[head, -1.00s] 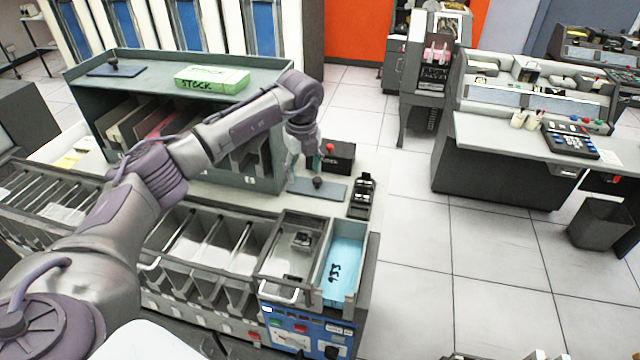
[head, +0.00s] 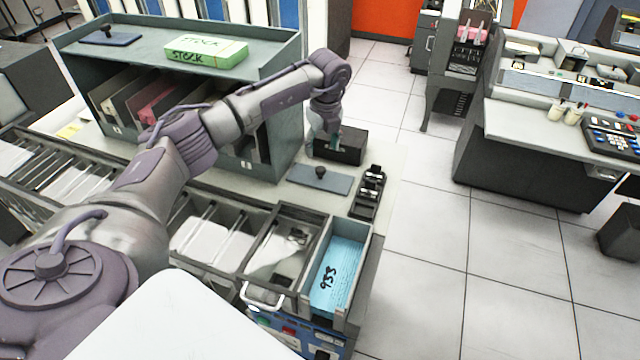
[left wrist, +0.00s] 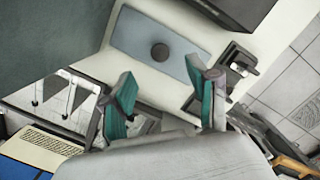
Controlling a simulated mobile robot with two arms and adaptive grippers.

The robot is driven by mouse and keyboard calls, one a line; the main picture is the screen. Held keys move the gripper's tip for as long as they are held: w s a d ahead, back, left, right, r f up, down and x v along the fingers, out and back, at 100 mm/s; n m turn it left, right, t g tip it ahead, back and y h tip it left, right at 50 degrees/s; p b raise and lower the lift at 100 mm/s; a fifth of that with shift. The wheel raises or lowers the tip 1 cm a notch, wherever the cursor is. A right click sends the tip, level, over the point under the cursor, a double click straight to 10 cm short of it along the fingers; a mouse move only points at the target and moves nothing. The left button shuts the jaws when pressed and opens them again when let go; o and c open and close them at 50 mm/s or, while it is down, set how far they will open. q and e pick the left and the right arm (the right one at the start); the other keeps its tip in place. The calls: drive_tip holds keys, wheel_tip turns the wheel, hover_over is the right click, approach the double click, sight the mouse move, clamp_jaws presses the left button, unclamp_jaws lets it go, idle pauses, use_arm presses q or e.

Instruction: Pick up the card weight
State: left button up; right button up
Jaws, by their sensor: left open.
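A card weight, a flat blue-grey plate with a round black knob (head: 320,180), lies on the pale counter right of the green shelf unit. It also shows in the left wrist view (left wrist: 180,62), with its knob beyond and between my fingertips. My left gripper (head: 328,138) is open and empty, above and a little behind the card weight in the head view; its teal fingers (left wrist: 160,70) are apart and not touching the plate. A similar plate with a knob (head: 107,38) lies on top of the shelf unit. My right gripper is not in view.
A black box (head: 342,147) stands just behind the weight, and a black device (head: 368,192) stands to its right. The green shelf unit (head: 270,68) rises close on the left. A tray of blue cards marked 933 (head: 338,272) is in front. Open floor lies right.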

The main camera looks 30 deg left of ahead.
sight(321, 168)
use_arm(q)
drive_tip(key=f, duration=0.1)
drive_tip(key=f+b, duration=0.1)
drive_tip(key=f, duration=0.2)
drive_tip(key=shift+w+a+f, duration=0.15)
drive_tip(key=shift+w+a, duration=0.05)
drive_tip(key=shift+w, duration=0.2)
drive_tip(key=f+b, duration=0.3)
drive_tip(key=shift+s+a+f, duration=0.15)
drive_tip(key=shift+s+f, duration=0.1)
drive_tip(key=shift+s, duration=0.05)
drive_tip(key=shift+w+f, duration=0.1)
drive_tip(key=shift+f, duration=0.05)
drive_tip(key=shift+w, duration=0.1)
drive_tip(key=c, duration=0.8)
clamp_jaws()
drive_tip(key=shift+r, duration=0.2)
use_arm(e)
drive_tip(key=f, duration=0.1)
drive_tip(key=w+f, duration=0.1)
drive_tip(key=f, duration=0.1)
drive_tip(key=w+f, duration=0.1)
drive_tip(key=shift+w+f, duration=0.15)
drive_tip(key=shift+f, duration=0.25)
